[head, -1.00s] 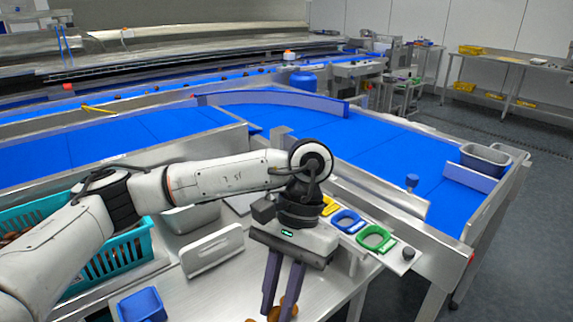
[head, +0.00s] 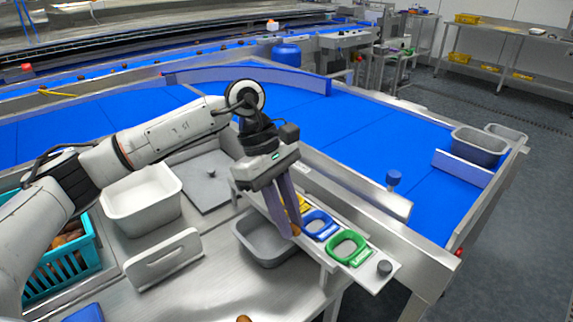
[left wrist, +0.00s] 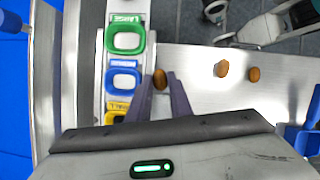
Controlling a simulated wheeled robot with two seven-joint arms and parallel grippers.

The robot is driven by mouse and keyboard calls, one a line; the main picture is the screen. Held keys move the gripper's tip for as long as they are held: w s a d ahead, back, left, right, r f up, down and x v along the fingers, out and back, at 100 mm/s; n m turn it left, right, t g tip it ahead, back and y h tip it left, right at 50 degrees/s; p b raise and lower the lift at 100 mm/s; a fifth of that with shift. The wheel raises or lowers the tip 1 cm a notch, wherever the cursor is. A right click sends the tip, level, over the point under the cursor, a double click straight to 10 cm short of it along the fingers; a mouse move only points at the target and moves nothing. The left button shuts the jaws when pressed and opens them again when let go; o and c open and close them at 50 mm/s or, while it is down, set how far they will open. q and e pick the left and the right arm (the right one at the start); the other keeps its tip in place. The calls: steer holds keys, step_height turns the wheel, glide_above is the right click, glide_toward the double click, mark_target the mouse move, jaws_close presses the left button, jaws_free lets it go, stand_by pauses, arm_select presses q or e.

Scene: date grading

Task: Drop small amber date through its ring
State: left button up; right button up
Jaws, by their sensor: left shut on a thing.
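My left gripper (head: 292,228) is shut on a brown-amber date (head: 296,230), held at the fingertips. The date (left wrist: 160,79) also shows between the fingers in the left wrist view, beside the blue ring. A row of rings sits on a metal rail: yellow (left wrist: 116,108), blue (left wrist: 124,80) and green (left wrist: 124,40). In the head view the blue ring (head: 320,226) and green ring (head: 348,249) show clearly; the yellow ring (head: 304,203) is partly hidden behind the fingers. My right gripper is not in view.
A grey bin (head: 262,254) stands below the gripper, beside the rail. Loose dates (left wrist: 221,69) lie on the steel table. A white tub (head: 140,212), an upright white plate (head: 163,262) and a teal basket (head: 66,268) stand left. A blue conveyor runs beyond the rail.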

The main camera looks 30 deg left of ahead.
arm_select(q)
steer(key=w+a+r+n+t+y, duration=0.4)
steer(key=w+n, duration=0.5)
steer(key=n, duration=0.5)
steer(key=shift+n+t+h, duration=0.4)
steer(key=shift+n+t, duration=0.1)
steer(key=shift+n, duration=0.3)
steer(key=shift+w+a+f+b, duration=0.1)
steer(key=shift+a+f+b, duration=0.2)
steer(key=shift+f+b, duration=0.45)
steer(key=shift+a+f+b, duration=0.3)
steer(key=shift+f+b, duration=0.25)
steer(key=shift+f, duration=0.35)
steer(key=shift+w+a+f+b, duration=0.1)
steer(key=shift+a+f+b, duration=0.2)
steer(key=shift+f+b, duration=0.45)
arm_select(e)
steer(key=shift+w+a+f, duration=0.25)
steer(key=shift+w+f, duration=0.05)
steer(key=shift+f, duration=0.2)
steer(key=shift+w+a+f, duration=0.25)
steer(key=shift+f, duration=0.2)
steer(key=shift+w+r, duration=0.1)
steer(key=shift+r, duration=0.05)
arm_select(q)
steer(key=o, duration=0.8)
steer(key=shift+c, duration=0.2)
